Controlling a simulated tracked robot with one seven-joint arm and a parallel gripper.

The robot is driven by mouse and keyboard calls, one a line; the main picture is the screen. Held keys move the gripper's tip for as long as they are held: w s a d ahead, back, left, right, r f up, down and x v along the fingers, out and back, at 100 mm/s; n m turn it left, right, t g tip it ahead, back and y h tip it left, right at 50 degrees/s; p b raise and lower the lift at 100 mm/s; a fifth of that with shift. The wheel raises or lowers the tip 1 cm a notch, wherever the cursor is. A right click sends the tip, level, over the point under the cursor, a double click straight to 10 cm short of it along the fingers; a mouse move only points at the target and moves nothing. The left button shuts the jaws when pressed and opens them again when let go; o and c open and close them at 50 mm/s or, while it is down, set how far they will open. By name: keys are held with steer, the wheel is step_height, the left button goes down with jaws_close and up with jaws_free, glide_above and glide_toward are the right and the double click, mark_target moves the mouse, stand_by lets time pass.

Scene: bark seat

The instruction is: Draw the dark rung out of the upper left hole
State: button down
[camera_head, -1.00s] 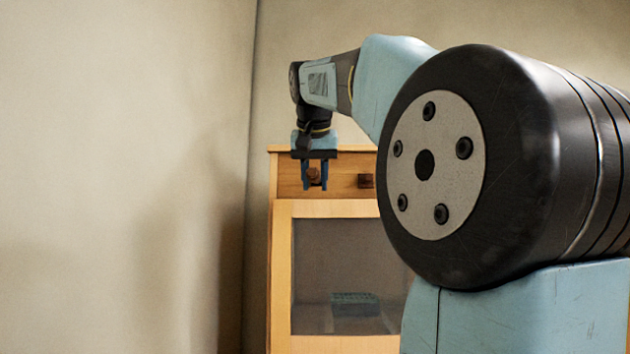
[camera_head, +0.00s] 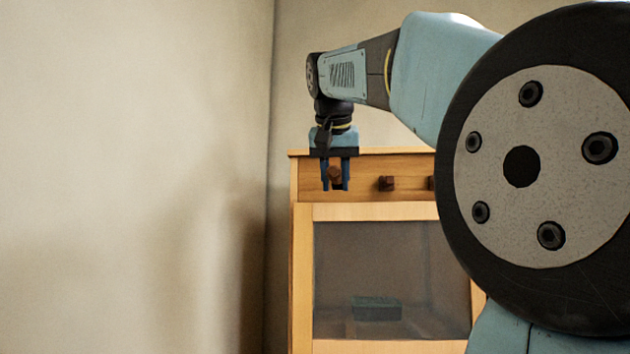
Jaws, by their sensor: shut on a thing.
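The dark rung (camera_head: 334,174) is a short brown peg on the upper left of the wooden cabinet's front (camera_head: 358,167). My gripper (camera_head: 335,186) points down in front of that upper band, with its two dark fingers on either side of the rung. It is shut on the rung. The fingers hide the rung's sides, and the hole behind it cannot be seen. I cannot tell how far the rung stands out of the front.
A second dark peg (camera_head: 386,183) sits to the right on the same band, and a third (camera_head: 432,183) is partly hidden by my arm. Below is a grey panel (camera_head: 385,262) with a dark green block (camera_head: 376,308). A bare wall (camera_head: 130,150) stands at left.

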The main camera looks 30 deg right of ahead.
steer(key=shift+s+a, duration=0.7)
steer(key=shift+s, duration=0.3)
